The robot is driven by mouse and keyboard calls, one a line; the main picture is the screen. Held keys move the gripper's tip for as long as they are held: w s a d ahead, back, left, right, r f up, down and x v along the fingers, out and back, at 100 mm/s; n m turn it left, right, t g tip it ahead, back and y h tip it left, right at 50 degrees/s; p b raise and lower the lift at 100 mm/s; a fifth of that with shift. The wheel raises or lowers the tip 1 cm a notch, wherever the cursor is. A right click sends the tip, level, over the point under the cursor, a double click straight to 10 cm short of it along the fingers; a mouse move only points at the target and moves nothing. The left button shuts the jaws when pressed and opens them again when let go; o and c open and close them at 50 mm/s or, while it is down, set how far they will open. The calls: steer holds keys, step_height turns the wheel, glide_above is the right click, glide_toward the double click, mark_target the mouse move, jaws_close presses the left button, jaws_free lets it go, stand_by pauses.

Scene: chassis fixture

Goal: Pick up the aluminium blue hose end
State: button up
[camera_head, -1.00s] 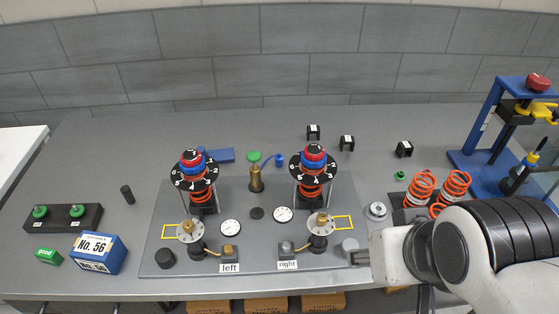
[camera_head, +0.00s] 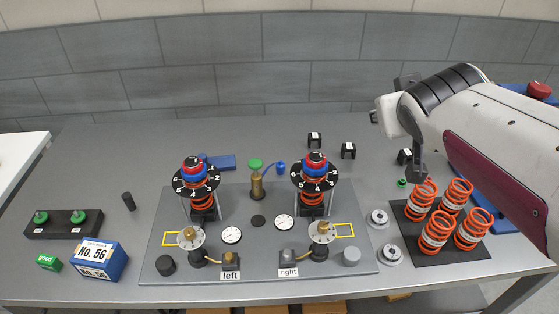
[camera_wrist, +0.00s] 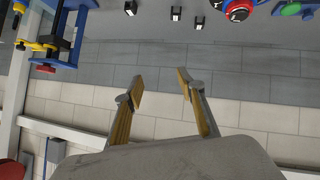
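The blue hose end (camera_head: 281,168) shows in the head view as a small blue piece at the end of a thin blue hose. The hose arcs from a brass cylinder (camera_head: 257,186) with a green cap (camera_head: 255,164), between the two spring towers. My gripper (camera_head: 418,176) is far to the right of it, above the table near the orange springs. In the wrist view my gripper (camera_wrist: 160,87) is open with nothing between its fingers. A green cap (camera_wrist: 290,9) with blue beside it shows at the top right there; the hose end is not clearly told apart.
The left tower (camera_head: 197,179) and right tower (camera_head: 315,174) stand close on either side of the hose. Small black clips (camera_head: 348,150) lie behind and to the right. Orange springs (camera_head: 437,230) stand on a dark mat. The back of the table is mostly clear.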

steer(key=w+r+n+t, duration=0.2)
steer(key=w+r, duration=0.1)
steer(key=w, duration=0.7)
steer(key=w+a+f+n+t+y, duration=0.1)
steer(key=w+a+f+n+y, duration=0.2)
steer(key=w, duration=0.5)
steer(key=w+a+f+n+y, duration=0.1)
steer(key=w+a+n+y, duration=0.3)
steer(key=w, duration=0.4)
steer(key=n+g+y, duration=0.6)
steer(key=g+y, duration=0.2)
steer(key=g, duration=0.3)
glide_toward(281, 168)
steer(key=shift+w+a+f, duration=0.35)
steer(key=shift+w+a, duration=0.1)
steer(key=shift+w, duration=0.15)
steer(key=shift+w+a+f, duration=0.3)
steer(key=shift+w+a, duration=0.2)
steer(key=shift+w, duration=0.1)
steer(key=shift+x, duration=1.3)
